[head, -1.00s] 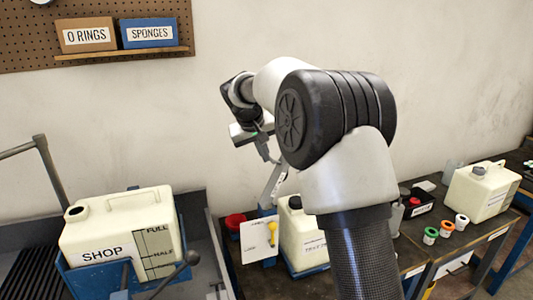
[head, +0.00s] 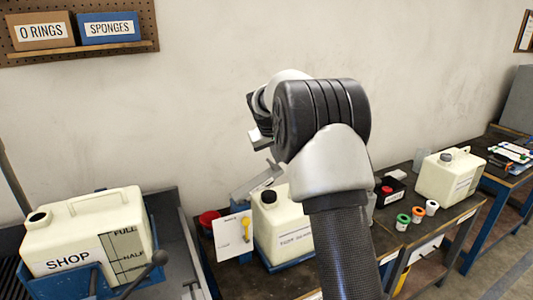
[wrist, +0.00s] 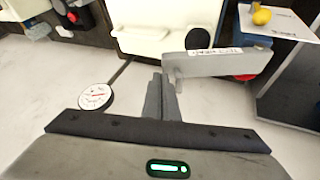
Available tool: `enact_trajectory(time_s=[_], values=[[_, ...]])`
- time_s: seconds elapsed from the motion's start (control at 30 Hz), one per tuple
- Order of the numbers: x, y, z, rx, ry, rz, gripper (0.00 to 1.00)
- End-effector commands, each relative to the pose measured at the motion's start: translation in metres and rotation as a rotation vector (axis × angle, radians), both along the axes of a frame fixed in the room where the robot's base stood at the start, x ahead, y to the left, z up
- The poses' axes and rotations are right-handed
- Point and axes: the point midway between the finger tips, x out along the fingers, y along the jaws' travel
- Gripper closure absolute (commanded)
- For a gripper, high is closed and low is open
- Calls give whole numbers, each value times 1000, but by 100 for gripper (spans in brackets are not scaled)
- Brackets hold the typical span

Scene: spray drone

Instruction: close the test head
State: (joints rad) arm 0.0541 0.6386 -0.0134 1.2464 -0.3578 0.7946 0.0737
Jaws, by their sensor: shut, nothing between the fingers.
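The test head looks to be the grey bar with a small upside-down label (wrist: 228,63) in the wrist view. It slants above the bench, beside a cream tank with a dark cap. In the head view the bar (head: 255,182) shows left of my arm, tilted up to the right. My gripper (wrist: 162,82) is shut and empty, its fingertips just left of the bar's near end. I cannot tell whether they touch it. In the head view my arm hides most of the gripper. The cream tank (head: 283,225) stands below the bar.
A round gauge (wrist: 96,97) is left of my fingers. A white card with a yellow item (head: 233,235) and a red cap (head: 209,218) are left of the tank. The SHOP tank (head: 85,240) is at far left. Coloured caps (head: 418,214) and another tank (head: 450,177) are at right.

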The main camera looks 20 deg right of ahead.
Motion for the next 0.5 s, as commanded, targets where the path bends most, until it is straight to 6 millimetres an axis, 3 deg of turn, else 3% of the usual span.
enact_trajectory(time_s=[0.2, 0.5], values=[[3, -19, -24, 0, 1, -2, 100], [6, -29, -40, -1, -1, 0, 100]])
